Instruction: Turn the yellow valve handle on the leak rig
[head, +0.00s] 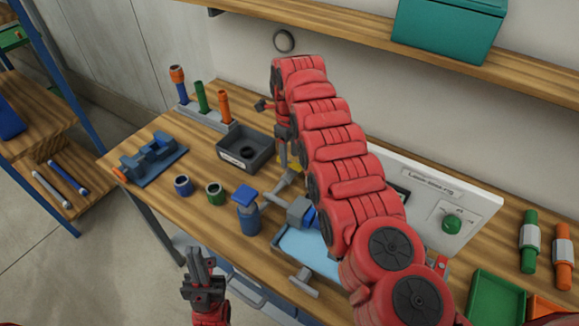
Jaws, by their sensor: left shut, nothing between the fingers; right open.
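The leak rig has a white back panel (477,200) with a label and a green knob (452,224). Grey pipe fittings (297,212) and a light-blue tray (305,252) lie in front of it, partly behind my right arm. A small yellow patch (279,161) shows beside my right gripper; it may be the valve handle, but most of it is hidden. My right gripper (283,158) points down there, open; I cannot tell whether it touches the yellow part. My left gripper (199,262) is shut and empty, in front of the table's front edge.
A grey bin (262,153), a blue clamp fixture (150,162), small blue and green rings and a blue bottle (248,217) stand on the left of the table. A rack of coloured tools (208,117) is behind. Green and orange bins (495,300) are at right. A shelf hangs above.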

